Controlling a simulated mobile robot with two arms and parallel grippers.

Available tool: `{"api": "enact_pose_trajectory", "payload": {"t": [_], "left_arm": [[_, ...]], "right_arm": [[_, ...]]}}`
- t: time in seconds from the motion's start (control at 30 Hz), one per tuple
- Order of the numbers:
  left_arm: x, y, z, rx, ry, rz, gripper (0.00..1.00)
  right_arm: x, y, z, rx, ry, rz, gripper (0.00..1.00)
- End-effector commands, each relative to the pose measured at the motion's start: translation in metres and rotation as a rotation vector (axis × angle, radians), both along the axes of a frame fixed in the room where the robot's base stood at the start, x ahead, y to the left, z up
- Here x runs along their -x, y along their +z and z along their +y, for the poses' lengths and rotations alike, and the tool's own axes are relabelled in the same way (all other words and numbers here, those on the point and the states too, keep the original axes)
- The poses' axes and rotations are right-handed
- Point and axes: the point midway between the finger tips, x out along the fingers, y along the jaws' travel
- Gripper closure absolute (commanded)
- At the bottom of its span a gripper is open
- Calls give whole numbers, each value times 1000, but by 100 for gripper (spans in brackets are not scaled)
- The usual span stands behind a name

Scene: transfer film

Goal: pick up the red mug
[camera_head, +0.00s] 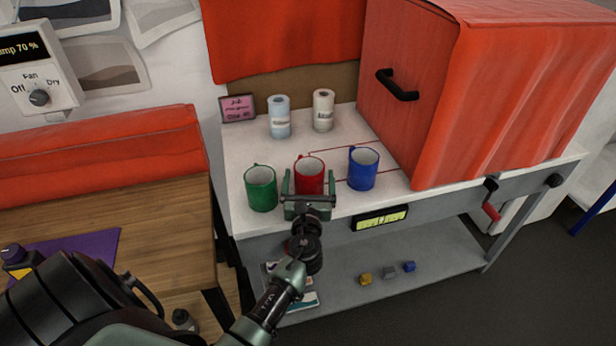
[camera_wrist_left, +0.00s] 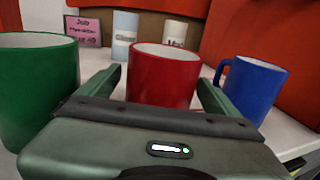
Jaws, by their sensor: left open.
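The red mug (camera_head: 309,172) stands upright on the white bench between a green mug (camera_head: 261,188) and a blue mug (camera_head: 363,168). My left gripper (camera_head: 308,178) is open, with one finger on each side of the red mug. In the left wrist view the red mug (camera_wrist_left: 165,75) shows between the two fingers, with a gap visible on each side. The gripper body hides the mug's lower part. My right gripper is not in view.
A large red box with a black handle (camera_head: 397,85) fills the bench's right side. Small cubes lie on the lower shelf (camera_head: 430,262).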

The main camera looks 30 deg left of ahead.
Motion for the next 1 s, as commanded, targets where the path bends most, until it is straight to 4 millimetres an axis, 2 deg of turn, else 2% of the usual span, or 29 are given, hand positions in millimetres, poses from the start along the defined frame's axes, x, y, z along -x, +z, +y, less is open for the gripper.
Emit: {"api": "enact_pose_trajectory", "payload": {"t": [0.1,0.23,0.53,0.83,1.0], "left_arm": [[-18,9,10,-2,1,-1,7],[-30,5,18,-1,1,-1,7],[-34,5,21,0,0,0,7],[-34,4,21,0,0,0,91],[-34,6,21,-1,0,-2,91]], "right_arm": [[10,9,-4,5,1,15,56],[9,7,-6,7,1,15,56],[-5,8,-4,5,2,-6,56],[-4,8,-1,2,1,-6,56],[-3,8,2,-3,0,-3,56]]}}
